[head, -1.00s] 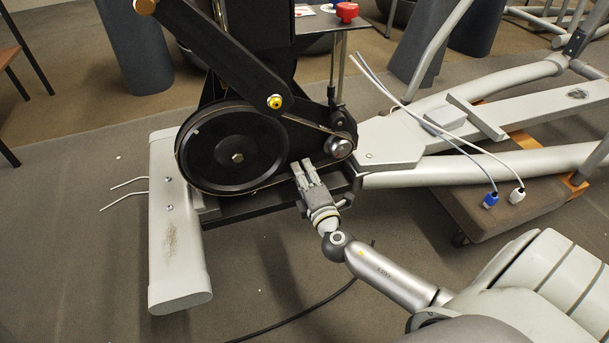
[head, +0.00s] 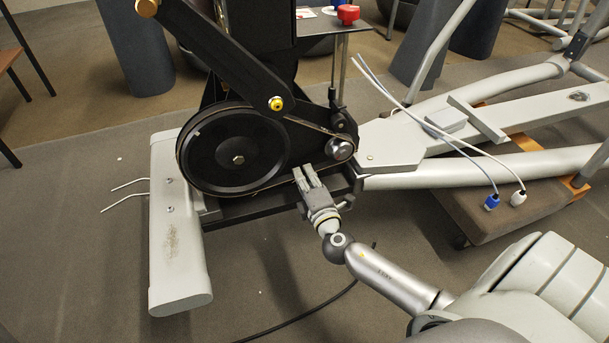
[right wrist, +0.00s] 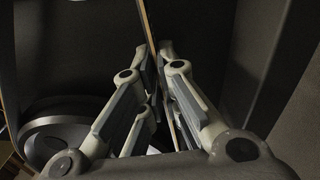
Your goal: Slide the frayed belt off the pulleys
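The belt (head: 318,127) is a thin band running between the large black pulley (head: 215,160) and the small silver pulley (head: 341,149). Its upper run shows beside the crank arm; its lower run is partly hidden by the frame. My right gripper (head: 304,176) is at the lower run, just below and left of the small pulley. In the right wrist view the belt (right wrist: 148,25) shows as a narrow tan strip passing between the fingers of my right gripper (right wrist: 158,55). The fingers stand slightly apart; contact with the belt is unclear. My left gripper is out of view.
A black crank arm (head: 225,55) crosses above the pulleys. The light grey foot bar (head: 178,265) stands at the left, and grey rails (head: 470,167) extend right. A black cable (head: 300,315) lies on the open carpet in front.

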